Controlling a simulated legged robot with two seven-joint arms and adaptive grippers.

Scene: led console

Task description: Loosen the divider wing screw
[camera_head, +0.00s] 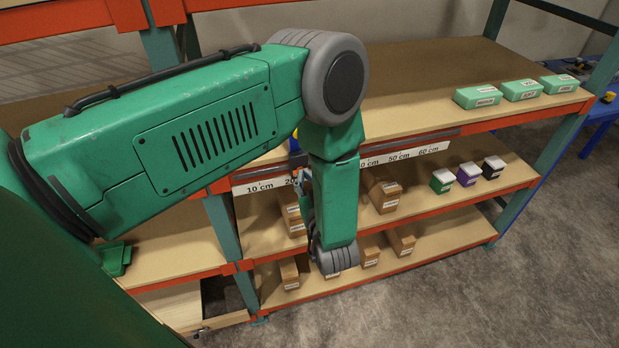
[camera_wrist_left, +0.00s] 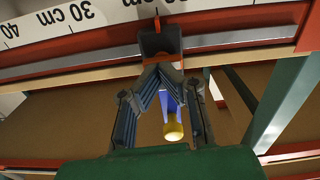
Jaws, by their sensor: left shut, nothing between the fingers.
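In the left wrist view, my left gripper (camera_wrist_left: 160,72) is shut and empty, its fingertips together just below a dark, orange-edged clamp (camera_wrist_left: 160,42) at the shelf rail. A blue part with a yellow rounded end (camera_wrist_left: 174,130) shows between the finger linkages; I cannot tell whether it is the wing screw or part of the divider. No wing shape shows clearly. In the head view, my arm hides most of the gripper and the rail around it. A small blue piece (camera_head: 293,147) shows beside the arm. My right gripper is not in view.
A white centimetre ruler (camera_head: 405,154) runs along the shelf rail. Brown boxes (camera_head: 383,192) stand on the lower shelves near my forearm. Floor at right is clear.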

